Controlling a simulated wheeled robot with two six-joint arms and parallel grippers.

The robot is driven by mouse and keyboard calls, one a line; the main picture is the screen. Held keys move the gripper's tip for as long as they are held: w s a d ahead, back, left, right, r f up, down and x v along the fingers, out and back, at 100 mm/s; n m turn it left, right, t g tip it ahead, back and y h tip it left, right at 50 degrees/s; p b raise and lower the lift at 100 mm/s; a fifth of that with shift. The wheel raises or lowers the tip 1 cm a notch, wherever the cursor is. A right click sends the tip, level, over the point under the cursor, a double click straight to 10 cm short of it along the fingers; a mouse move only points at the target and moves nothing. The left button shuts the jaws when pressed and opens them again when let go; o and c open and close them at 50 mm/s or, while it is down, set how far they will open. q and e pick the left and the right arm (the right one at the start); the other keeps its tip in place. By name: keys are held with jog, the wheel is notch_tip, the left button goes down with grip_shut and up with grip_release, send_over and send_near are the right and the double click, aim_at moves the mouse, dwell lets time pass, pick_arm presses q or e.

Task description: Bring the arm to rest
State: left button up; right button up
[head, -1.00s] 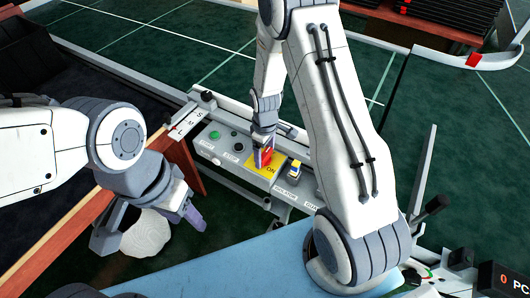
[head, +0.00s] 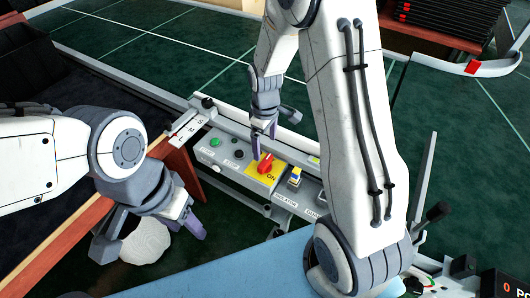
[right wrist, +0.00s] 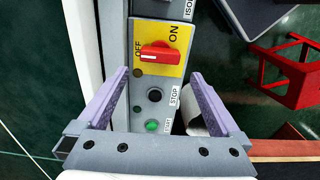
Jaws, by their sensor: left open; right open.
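My right gripper (head: 265,132) is open and empty above the grey control panel (head: 225,166), just behind the red rotary switch (head: 265,163). In the right wrist view its two purple fingers (right wrist: 160,98) stand wide apart, with the red switch (right wrist: 160,56) beyond them on its yellow ON/OFF plate. The switch handle lies across the plate in that view, and the fingers do not touch it. My left gripper (head: 150,240) hangs low at the left, by a white rounded object (head: 147,243); I cannot tell if they touch.
A wooden edge (head: 60,228) runs at the left. A red stool-like frame (right wrist: 292,75) shows in the right wrist view.

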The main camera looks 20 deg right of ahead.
jog(key=shift+r, duration=1.05)
